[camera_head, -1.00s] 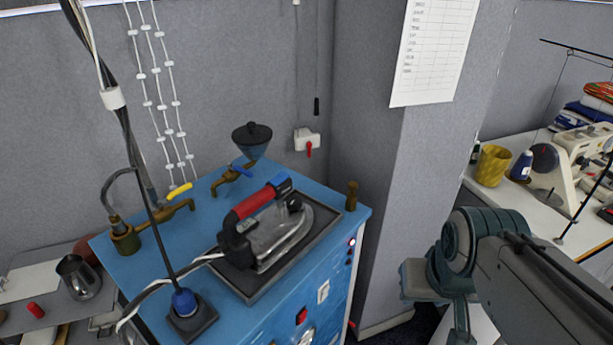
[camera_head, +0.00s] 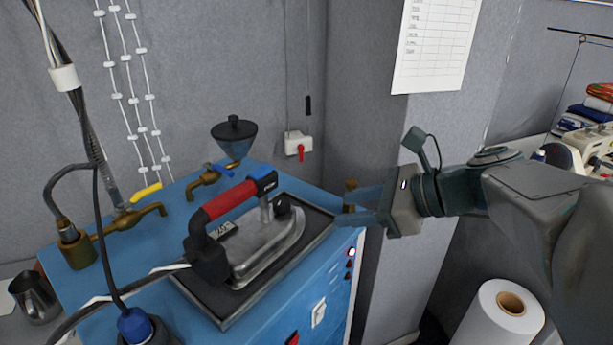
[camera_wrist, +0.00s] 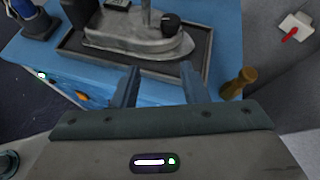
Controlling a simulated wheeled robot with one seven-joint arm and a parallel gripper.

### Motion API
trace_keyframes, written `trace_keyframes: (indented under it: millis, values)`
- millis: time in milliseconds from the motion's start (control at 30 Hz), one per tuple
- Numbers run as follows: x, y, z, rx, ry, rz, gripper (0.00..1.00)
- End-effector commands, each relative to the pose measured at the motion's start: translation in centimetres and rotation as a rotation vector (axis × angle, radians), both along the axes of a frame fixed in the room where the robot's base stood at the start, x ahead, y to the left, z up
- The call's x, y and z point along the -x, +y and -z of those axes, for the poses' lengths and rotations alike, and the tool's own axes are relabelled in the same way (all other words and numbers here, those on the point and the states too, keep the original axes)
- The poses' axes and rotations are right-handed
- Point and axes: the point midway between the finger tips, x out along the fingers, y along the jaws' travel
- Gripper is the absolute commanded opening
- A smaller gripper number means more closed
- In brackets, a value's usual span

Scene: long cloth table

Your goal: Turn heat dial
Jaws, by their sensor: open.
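The iron (camera_head: 265,240) rests flat on a dark tray on top of the blue machine. It has a red handle with a blue end and a metal soleplate. A small black dial (camera_head: 283,203) stands on the iron toward its tip, and it also shows in the wrist view (camera_wrist: 171,20). My gripper (camera_head: 341,208) is open and empty, to the right of the iron beside the machine's right edge. In the wrist view my two fingers (camera_wrist: 160,69) point toward the tray, short of the iron, with the dial beyond them.
A brass post (camera_head: 350,192) stands at the machine's corner close to my fingers; it shows right of them in the wrist view (camera_wrist: 238,83). The dark tray (camera_head: 223,317) has a raised rim. A funnel (camera_head: 234,137) and brass taps stand behind. A white roll (camera_head: 495,325) is at lower right.

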Motion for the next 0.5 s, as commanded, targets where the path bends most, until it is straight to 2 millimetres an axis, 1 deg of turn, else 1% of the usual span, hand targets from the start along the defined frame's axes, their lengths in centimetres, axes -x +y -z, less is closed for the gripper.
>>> trace_keyframes:
  millis: [33,100,200,267,367,500]
  values:
    - [-0.7,-0.1,0.0,-0.057,0.029,0.032,0.4]
    - [-1.2,-0.1,-0.7,-0.112,0.056,0.059,0.4]
    - [-1.7,0.2,-1.1,-0.152,0.076,0.076,0.4]
    - [-1.9,0.6,-1.0,-0.159,0.081,0.078,0.4]
    - [-2.3,1.9,-0.5,-0.157,0.081,0.076,0.4]
    - [-3.3,4.4,0.7,-0.157,0.082,0.075,0.4]
